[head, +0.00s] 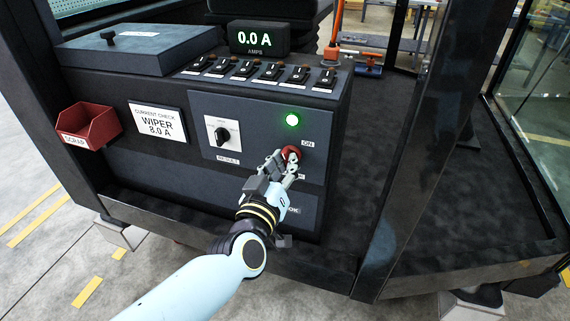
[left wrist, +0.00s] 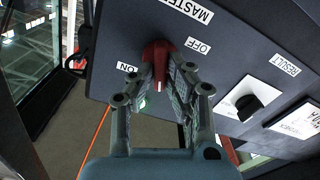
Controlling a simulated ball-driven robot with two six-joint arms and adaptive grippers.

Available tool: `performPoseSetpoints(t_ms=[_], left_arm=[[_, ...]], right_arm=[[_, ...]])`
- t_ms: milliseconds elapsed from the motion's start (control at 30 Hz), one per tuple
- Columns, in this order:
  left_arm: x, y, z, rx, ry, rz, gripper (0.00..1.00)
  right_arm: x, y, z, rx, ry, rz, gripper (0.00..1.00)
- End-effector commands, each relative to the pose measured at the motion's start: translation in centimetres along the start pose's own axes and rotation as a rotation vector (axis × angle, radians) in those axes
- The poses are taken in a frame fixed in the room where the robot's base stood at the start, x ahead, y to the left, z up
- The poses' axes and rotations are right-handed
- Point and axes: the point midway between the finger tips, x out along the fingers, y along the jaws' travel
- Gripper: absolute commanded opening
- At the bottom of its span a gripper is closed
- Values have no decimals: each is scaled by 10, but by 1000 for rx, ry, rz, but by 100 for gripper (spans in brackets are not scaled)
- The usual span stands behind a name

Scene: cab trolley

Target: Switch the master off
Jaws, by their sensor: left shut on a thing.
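The red master knob (head: 291,153) sits on the dark front panel, below a lit green lamp (head: 292,120). It also shows in the left wrist view (left wrist: 157,53), between the ON label (left wrist: 127,67) and the OFF label (left wrist: 197,46), near the word MASTER (left wrist: 191,9). My left gripper (head: 285,163) is shut on the red knob, with a finger on either side of it. My right gripper is not in view.
A black RESULT selector (head: 222,135) on a white plate sits left of the knob. A row of black switches (head: 262,70) and a display reading 0.0 A (head: 258,37) are above. A red bin (head: 89,125) hangs at the left. A dark post (head: 405,150) stands to the right.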

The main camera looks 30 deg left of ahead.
Motion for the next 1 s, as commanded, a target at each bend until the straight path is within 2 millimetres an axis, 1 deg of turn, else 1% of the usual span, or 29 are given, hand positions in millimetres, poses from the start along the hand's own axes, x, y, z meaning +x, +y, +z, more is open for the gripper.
performPoseSetpoints(t_ms=[367, 1000], left_arm=[[0, -2, 2, -356, 0, 0, 0], [0, -5, 4, -943, -1, 0, 0]], right_arm=[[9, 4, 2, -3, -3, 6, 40], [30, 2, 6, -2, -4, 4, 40]])
